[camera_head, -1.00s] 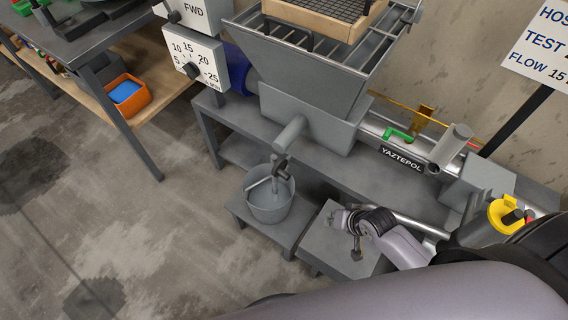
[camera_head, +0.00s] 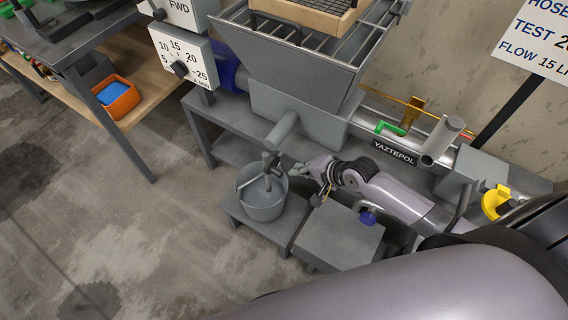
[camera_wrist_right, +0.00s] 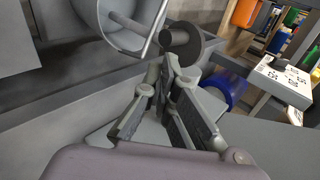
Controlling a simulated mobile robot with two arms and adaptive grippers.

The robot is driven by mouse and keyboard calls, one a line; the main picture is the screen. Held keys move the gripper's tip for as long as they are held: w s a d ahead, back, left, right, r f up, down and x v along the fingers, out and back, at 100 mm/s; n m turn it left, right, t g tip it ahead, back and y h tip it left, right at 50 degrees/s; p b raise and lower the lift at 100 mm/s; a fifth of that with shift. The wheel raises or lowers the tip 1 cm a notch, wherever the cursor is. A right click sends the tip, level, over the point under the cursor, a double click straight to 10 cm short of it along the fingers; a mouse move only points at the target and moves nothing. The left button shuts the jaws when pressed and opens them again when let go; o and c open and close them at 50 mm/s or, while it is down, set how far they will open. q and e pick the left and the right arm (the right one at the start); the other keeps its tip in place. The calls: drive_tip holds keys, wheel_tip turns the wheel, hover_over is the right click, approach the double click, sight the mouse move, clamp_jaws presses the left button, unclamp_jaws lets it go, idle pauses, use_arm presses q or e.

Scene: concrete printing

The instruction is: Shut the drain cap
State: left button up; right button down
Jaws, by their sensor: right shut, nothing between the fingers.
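A grey drain pipe (camera_head: 283,128) comes out low on the front of the hopper. A dark fitting (camera_head: 269,163), which looks like the drain cap, hangs at its end over the grey bucket (camera_head: 262,200). In the right wrist view a dark round disc with a stub (camera_wrist_right: 182,46), probably the cap, shows just beyond the fingertips. My right gripper (camera_head: 297,171) is shut and empty, just right of the pipe end and the bucket's rim. Its fingers (camera_wrist_right: 164,76) point at the disc; I cannot tell whether they touch it. My left gripper is not in view.
The bucket stands on a low grey stand (camera_head: 236,209); a second stand (camera_head: 340,240) is beside it, under my right forearm. The grey hopper (camera_head: 290,72) and pump bench (camera_head: 205,128) are behind. Open concrete floor (camera_head: 150,250) lies to the left.

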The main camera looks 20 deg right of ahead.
sight(276, 163)
drive_tip(key=w+a, duration=0.1)
drive_tip(key=w+a+f, duration=0.1)
drive_tip(key=w, duration=0.1)
drive_tip(key=w+a, duration=0.1)
drive_tip(key=shift+w+f, duration=0.3)
drive_tip(key=shift+w, duration=0.1)
